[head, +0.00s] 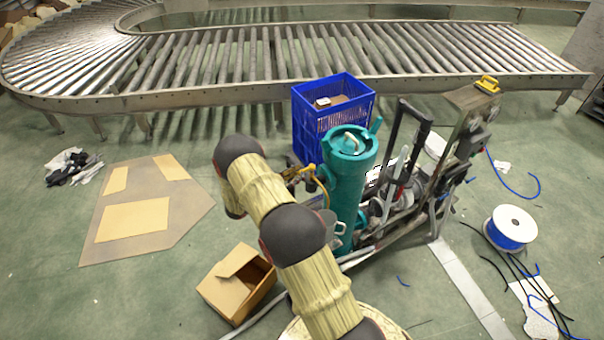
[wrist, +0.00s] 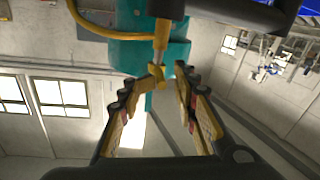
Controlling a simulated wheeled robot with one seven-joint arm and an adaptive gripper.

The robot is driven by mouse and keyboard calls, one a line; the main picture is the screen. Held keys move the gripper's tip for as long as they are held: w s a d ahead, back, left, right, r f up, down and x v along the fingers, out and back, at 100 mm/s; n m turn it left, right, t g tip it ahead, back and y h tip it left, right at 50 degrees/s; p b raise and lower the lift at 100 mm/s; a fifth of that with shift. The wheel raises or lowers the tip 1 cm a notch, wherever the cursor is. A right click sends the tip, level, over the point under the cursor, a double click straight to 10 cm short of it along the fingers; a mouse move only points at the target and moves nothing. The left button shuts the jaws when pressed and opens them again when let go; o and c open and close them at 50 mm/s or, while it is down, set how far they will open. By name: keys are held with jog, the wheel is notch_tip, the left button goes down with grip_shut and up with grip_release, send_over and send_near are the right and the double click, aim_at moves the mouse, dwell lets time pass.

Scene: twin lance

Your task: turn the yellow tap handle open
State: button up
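The yellow tap handle (wrist: 156,74) shows in the wrist view at the end of a yellow fitting, in front of a teal body. My gripper (wrist: 158,86) is open, with one finger left and one right of the handle. I cannot tell whether either finger touches it. In the head view my gripper (head: 293,173) is beside the upper left side of the upright teal cylinder (head: 347,185). The handle is too small and crowded by the gripper to make out clearly there.
A yellow hose (wrist: 90,33) curves from the fitting in the wrist view. A blue crate (head: 318,117) stands behind the cylinder, and a metal cart frame (head: 440,175) is to its right.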

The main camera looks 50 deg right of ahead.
jog(key=shift+w+a, duration=0.3)
jog(key=shift+a, duration=0.6)
jog(key=shift+w+a, duration=0.25)
jog(key=shift+a, duration=0.65)
jog(key=shift+b, duration=0.35)
jog(key=w+a, duration=0.2)
jog(key=a, duration=0.9)
jog(key=shift+a, duration=0.4)
jog(key=shift+w, duration=0.1)
